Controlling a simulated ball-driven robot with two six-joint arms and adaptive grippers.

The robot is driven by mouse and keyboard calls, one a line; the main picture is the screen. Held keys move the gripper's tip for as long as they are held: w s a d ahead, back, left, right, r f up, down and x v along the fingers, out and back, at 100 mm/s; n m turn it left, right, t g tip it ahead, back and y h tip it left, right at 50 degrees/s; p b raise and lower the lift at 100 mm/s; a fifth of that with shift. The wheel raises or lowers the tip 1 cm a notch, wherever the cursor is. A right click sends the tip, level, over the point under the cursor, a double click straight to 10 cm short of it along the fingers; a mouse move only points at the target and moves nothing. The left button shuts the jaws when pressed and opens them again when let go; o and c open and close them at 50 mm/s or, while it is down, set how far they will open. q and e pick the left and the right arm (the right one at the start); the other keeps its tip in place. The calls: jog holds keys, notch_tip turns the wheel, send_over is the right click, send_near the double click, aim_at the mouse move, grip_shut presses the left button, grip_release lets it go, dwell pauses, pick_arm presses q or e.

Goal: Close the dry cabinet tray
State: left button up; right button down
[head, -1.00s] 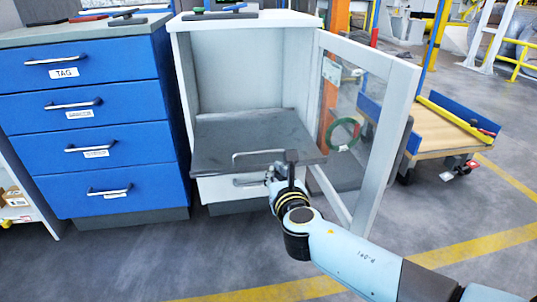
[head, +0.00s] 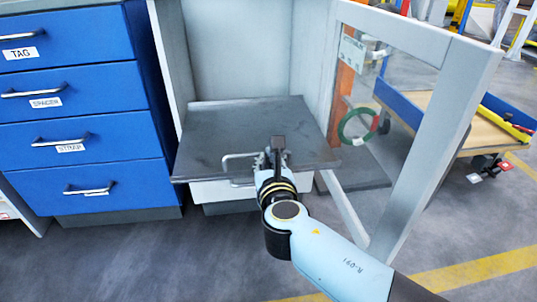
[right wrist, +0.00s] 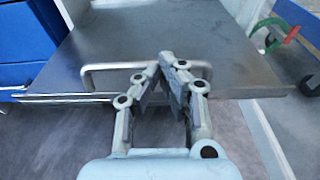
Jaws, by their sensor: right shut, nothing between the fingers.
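The dry cabinet tray (head: 225,125) is a flat dark grey shelf. It sticks out of the front of the open white cabinet (head: 172,55). Its pale bar handle (head: 226,168) is on the front edge; the handle also shows in the right wrist view (right wrist: 90,82). My right gripper (head: 279,148) is at the right part of the handle in the head view. In the right wrist view its fingers (right wrist: 166,62) are shut with nothing between them, in front of the handle; I cannot tell whether they touch it. My left gripper is not in view.
The cabinet's glazed door (head: 425,130) stands open on the right, beside my right arm. A green coil (head: 345,128) shows through its glass. A blue drawer unit (head: 80,125) stands on the left. A trolley (head: 455,115) is behind the door. Grey floor is clear in front.

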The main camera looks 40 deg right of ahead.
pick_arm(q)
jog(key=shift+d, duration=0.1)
pick_arm(e)
jog(key=shift+w, duration=0.1)
jog(key=r+x, duration=0.1)
jog(key=x, duration=0.8)
jog(key=r+x, duration=0.1)
jog(key=x, duration=0.4)
jog(key=shift+w+d+r, duration=0.3)
jog(key=b, duration=0.2)
send_over(256, 122)
jog(key=s, duration=0.1)
jog(key=shift+s+a+f, duration=0.15)
jog(key=shift+s+a, duration=0.05)
jog(key=shift+a, duration=0.25)
jog(key=shift+w+d, duration=0.25)
jog(key=shift+w, duration=0.25)
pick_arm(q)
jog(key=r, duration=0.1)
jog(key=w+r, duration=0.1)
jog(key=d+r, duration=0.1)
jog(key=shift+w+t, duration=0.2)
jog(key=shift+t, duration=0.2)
pick_arm(e)
jog(key=shift+w+d+r, duration=0.1)
jog(key=shift+r, duration=0.25)
